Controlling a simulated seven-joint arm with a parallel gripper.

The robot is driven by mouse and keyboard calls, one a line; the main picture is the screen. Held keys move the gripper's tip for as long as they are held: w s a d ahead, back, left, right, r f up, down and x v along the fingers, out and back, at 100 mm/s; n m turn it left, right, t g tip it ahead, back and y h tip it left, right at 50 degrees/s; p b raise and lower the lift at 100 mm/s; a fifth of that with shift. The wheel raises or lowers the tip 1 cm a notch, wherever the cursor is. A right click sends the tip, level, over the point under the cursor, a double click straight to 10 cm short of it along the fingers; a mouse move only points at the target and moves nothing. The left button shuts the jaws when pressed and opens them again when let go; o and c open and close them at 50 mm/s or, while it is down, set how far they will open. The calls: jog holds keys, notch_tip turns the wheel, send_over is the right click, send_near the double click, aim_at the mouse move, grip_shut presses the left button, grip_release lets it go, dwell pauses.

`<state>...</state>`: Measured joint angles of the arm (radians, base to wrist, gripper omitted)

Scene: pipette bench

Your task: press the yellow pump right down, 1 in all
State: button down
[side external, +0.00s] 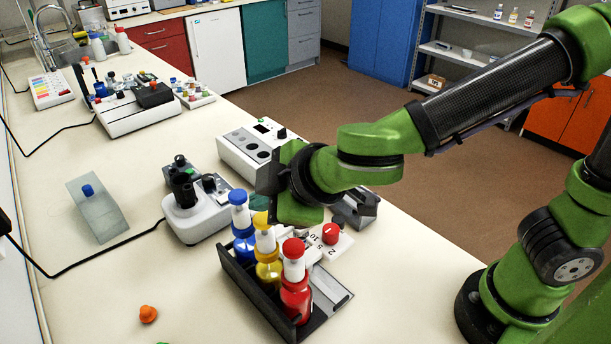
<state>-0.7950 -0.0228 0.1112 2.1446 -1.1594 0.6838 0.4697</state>
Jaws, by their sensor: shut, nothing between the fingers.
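The yellow pump bottle (268,271) stands in a dark rack (253,294) between a blue pump bottle (243,248) and a red pump bottle (295,297). Its yellow head (261,221) sits on a white collar and shows at about the level of its neighbours' heads. My gripper (274,209) is shut and empty, right beside and behind the yellow head in this view. Its fingertips are hard to make out, and I cannot tell whether they touch the head.
A card with a red knob (331,234) and numbers lies right of the rack. A microscope-like device (194,207) and a white block with wells (250,148) stand behind. An orange piece (148,314) lies at the front left. The bench left of the rack is mostly clear.

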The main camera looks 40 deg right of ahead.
aim_at(261, 217)
jog(key=shift+f, duration=0.15)
dwell(0.6)
jog(key=shift+f, duration=0.3)
jog(key=shift+f, duration=1.2)
dwell(0.9)
dwell(0.4)
jog(key=shift+r, duration=1.65)
jog(key=shift+r, duration=2.5)
